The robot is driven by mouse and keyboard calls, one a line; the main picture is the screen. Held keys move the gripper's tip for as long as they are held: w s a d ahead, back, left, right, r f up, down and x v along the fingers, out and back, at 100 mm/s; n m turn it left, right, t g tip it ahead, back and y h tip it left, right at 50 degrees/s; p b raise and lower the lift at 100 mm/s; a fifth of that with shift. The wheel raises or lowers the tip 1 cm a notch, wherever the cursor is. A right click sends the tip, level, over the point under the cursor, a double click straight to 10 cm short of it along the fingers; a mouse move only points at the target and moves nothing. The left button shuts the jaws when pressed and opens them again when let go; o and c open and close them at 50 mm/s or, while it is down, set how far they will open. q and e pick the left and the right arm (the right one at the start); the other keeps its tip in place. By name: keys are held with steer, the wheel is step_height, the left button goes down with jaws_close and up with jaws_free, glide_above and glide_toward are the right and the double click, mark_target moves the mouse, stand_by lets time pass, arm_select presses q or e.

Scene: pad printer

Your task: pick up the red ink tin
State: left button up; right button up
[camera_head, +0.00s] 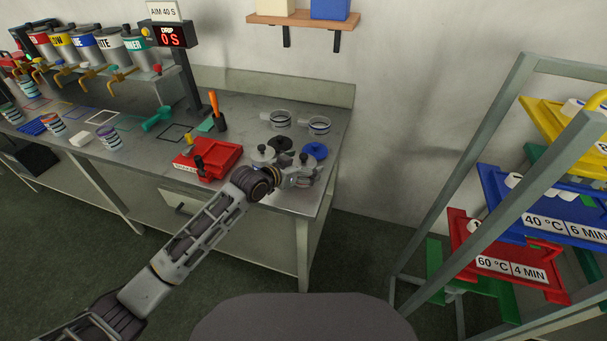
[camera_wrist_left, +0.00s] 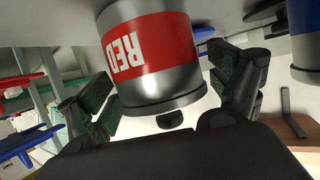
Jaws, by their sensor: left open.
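The red ink tin (camera_wrist_left: 150,52) is a grey metal cylinder with a red band marked RED, seen upside down in the left wrist view. Its grey end with a dark knob points toward the bottom of that view. My left gripper (camera_head: 297,177) is at the right end of the bench. Its open fingers stand on either side of the tin, with a gap visible on the left; contact on the right is unclear. In the head view, a grey knobbed lid (camera_head: 304,160) shows by the gripper, its label hidden. My right gripper is not in view.
A blue-banded tin (camera_wrist_left: 305,35) stands close by. Near the gripper are another grey lid (camera_head: 262,154), a black disc (camera_head: 281,143), a blue disc (camera_head: 315,150) and a red pad-printing fixture (camera_head: 208,160). A rack (camera_head: 480,165) with coloured trays stands right of the bench.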

arm_select(q)
steer(key=c, duration=1.2)
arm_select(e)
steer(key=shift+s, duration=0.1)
arm_select(q)
steer(key=shift+o, duration=0.2)
steer(key=shift+r, duration=0.1)
steer(key=shift+r, duration=0.75)
step_height(320, 180, up, 8)
steer(key=shift+f+p, duration=0.15)
steer(key=shift+p, duration=0.4)
steer(key=shift+r, duration=0.35)
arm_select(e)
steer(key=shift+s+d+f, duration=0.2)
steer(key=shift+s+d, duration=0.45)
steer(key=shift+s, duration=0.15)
